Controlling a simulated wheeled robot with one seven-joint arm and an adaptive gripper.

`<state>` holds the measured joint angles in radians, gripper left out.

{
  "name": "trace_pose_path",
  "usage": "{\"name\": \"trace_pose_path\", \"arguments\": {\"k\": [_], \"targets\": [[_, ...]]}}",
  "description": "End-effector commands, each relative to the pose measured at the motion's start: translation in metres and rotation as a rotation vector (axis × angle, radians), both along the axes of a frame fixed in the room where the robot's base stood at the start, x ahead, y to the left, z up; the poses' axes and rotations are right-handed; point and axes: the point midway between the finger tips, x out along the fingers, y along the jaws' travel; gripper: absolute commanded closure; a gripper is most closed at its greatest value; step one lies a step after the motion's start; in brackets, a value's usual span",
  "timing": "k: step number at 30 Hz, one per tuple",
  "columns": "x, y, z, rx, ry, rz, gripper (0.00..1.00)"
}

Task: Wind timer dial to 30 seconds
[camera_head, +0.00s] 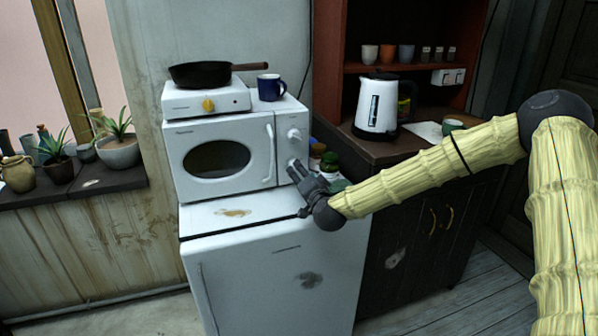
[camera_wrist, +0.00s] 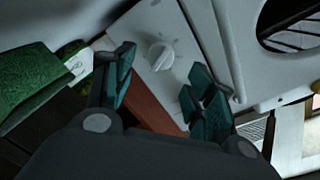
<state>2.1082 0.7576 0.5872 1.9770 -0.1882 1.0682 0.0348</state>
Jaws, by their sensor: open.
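The white microwave (camera_head: 182,153) has two round white dials on its right-hand panel: an upper dial (camera_head: 294,134) and a lower dial (camera_head: 292,162). My gripper (camera_head: 297,173) is right in front of the lower dial, partly overlapping it. In the wrist view, one white dial (camera_wrist: 160,56) with a raised grip bar lies beyond and between the fingertips of my open gripper (camera_wrist: 161,70). It appears to be the lower dial. No contact shows. Which dial is the timer, and its exact setting, are too small to tell.
The door handle (camera_head: 270,153) stands just left of the dials. Several jars (camera_head: 329,165) stand close on the right, beside the dark counter (camera_head: 376,150). A hot plate (camera_head: 187,98) with a frying pan (camera_head: 200,75) and a blue mug (camera_head: 268,87) sit on top.

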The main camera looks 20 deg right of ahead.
Motion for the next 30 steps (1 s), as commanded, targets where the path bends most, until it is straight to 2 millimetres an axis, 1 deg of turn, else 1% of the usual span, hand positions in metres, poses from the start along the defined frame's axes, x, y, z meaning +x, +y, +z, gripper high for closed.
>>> {"name": "trace_pose_path", "arguments": {"k": [1,6,9,12,18,30], "targets": [[-0.010,0.000,0.001,0.001,0.000,0.000,0.45],[-0.039,0.000,0.003,0.001,0.000,0.000,0.45],[-0.052,0.000,0.003,0.000,0.001,-0.001,0.45],[-0.061,0.000,0.004,0.000,-0.001,-0.001,0.45],[-0.068,-0.001,0.004,0.000,0.000,-0.001,0.45],[-0.069,-0.001,0.003,0.000,0.001,-0.002,0.45]]}}
